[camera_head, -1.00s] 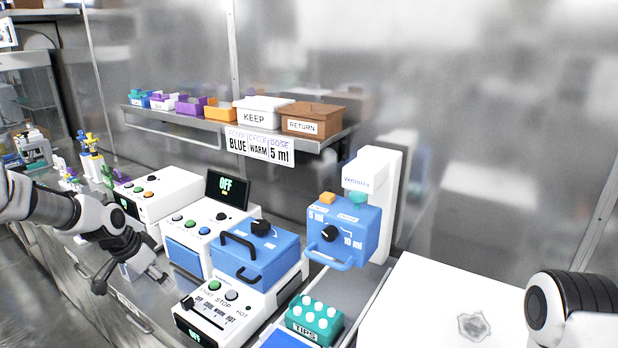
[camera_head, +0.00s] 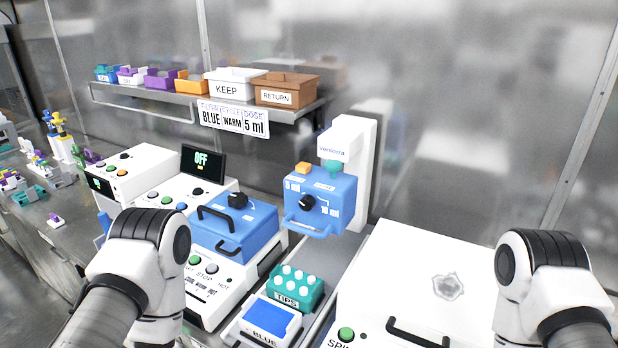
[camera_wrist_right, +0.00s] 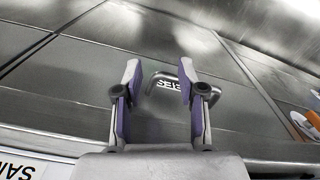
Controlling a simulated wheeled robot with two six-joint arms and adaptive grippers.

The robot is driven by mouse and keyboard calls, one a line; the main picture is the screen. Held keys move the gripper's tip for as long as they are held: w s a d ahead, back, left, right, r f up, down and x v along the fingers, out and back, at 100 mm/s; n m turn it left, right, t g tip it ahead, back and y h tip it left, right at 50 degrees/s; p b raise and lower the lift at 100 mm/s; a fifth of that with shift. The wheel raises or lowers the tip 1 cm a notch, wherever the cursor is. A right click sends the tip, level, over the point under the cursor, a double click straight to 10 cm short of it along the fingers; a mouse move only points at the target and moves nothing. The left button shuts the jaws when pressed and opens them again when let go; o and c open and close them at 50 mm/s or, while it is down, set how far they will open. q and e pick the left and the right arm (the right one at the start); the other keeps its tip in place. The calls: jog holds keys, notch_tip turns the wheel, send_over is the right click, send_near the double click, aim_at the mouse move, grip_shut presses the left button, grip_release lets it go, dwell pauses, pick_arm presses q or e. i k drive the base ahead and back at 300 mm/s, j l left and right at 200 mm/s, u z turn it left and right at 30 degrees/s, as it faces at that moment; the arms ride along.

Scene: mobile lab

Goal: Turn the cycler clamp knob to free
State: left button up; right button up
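The cycler (camera_head: 200,275) is a white unit with a blue lid (camera_head: 250,232). The lid has black handles, and a black clamp knob (camera_head: 237,200) sits on its top with white markings beside it. My left arm (camera_head: 140,245) is at the lower left, in front of the cycler's left side; its gripper is not visible. My right arm (camera_head: 550,270) is at the lower right, far from the knob. In the right wrist view my right gripper (camera_wrist_right: 160,92) is open and empty, facing a metal front with a drawer handle (camera_wrist_right: 166,80).
A blue dispenser (camera_head: 320,205) with its own black knob stands right of the cycler. A teal tips rack (camera_head: 295,290) and a blue tray (camera_head: 270,318) sit in front. A white lidded machine (camera_head: 410,270) is at right. A shelf (camera_head: 150,105) hangs behind.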

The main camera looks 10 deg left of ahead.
aim_at(237, 200)
jog(key=k+j+u, duration=0.1)
jog(key=j+u, duration=0.3)
jog(key=k+j+u, duration=0.1)
jog(key=j+u, duration=0.25)
jog(key=l, duration=0.1)
